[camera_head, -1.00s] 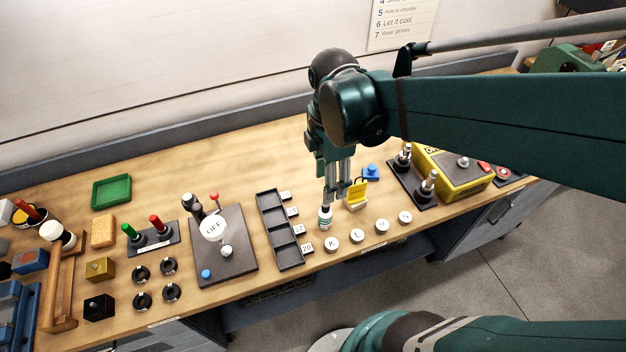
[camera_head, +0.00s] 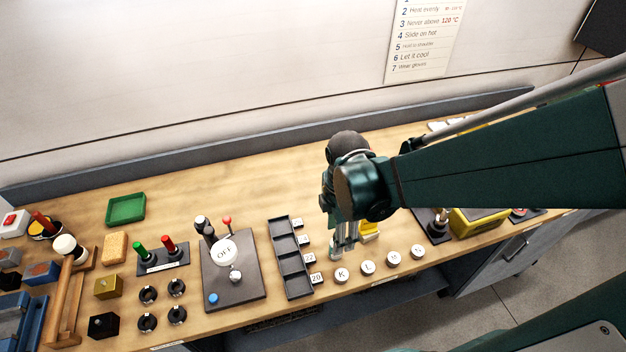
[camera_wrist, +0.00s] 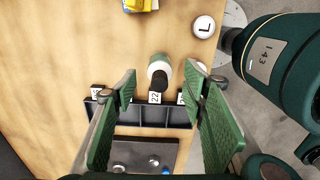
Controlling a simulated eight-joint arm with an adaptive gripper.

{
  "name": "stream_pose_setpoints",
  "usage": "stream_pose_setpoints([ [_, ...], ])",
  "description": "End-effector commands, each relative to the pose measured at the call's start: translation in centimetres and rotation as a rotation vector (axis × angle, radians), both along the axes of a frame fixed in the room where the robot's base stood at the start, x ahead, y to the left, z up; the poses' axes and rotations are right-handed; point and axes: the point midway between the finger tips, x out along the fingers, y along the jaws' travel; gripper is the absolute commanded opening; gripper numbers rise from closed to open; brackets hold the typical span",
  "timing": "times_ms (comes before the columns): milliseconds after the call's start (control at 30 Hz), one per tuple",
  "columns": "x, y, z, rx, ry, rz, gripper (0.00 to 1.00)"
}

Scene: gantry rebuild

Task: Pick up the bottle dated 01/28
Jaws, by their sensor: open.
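My gripper (camera_wrist: 160,88) is open, with one green finger on either side of the bottle's line. In the head view my gripper (camera_head: 345,238) points down over the bench, right of the black compartment tray (camera_head: 290,262). The bottle is mostly hidden behind the fingers there. I cannot tell whether the fingers touch it.
Number cards, one reading 22 (camera_wrist: 155,97), line the tray's edge. Round lettered buttons, such as K (camera_head: 341,275), lie in front of the gripper. A yellow object (camera_head: 370,229) stands close behind it. An OFF panel (camera_head: 240,292) lies left of the tray.

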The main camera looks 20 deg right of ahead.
Motion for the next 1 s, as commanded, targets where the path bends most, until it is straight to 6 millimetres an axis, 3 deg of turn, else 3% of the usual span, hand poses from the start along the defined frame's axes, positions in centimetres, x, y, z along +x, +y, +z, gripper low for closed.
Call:
stream_pose_setpoints([
  [567, 0.0, 0.0, -0.8, 0.000, 0.000, 0.000, 0.42],
  [1000, 0.0, 0.0, -3.0, 0.000, 0.000, 0.000, 0.42],
])
